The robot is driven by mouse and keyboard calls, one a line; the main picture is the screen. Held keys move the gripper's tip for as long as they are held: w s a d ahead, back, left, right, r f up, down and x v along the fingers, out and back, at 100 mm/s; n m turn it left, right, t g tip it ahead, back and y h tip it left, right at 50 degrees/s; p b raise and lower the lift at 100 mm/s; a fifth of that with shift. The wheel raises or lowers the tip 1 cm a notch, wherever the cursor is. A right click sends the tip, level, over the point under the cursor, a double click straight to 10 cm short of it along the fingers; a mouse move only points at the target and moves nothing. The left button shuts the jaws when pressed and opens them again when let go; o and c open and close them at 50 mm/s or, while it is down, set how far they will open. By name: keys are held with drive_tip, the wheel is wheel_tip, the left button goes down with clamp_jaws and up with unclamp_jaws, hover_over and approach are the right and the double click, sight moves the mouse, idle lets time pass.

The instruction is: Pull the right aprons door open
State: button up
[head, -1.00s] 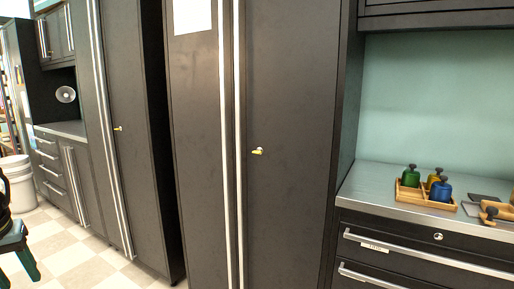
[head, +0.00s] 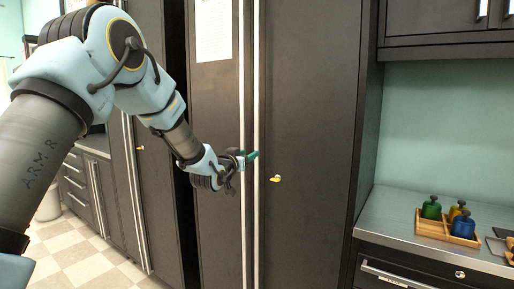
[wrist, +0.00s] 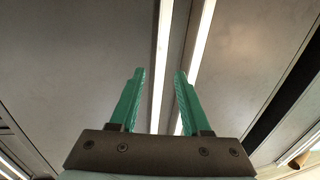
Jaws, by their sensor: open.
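The tall dark cabinet has two closed doors. Its right door (head: 308,130) carries a long silver vertical handle (head: 257,80) along its left edge and a brass key (head: 276,179) in its lock. The left door (head: 215,110) has a matching handle (head: 242,70) close beside it. My gripper (head: 252,157) is at the handles, pointing right. In the wrist view my gripper (wrist: 158,95) is open, with green fingers apart. One handle strip (wrist: 162,70) runs between the fingers, and the other strip (wrist: 203,40) passes by the right finger. I cannot tell whether they touch.
A white paper (head: 214,30) is on the left door. To the right, a grey counter (head: 400,215) holds a wooden tray (head: 432,228) with green, yellow and blue bottles. Another dark cabinet (head: 150,160) stands left. Checkered floor (head: 95,240) shows at lower left.

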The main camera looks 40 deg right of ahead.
sight(257, 149)
drive_tip(key=p+x, duration=0.3)
drive_tip(key=x, duration=0.5)
drive_tip(key=shift+w+d, duration=0.15)
drive_tip(key=shift+d, duration=0.05)
clamp_jaws()
idle(1.2)
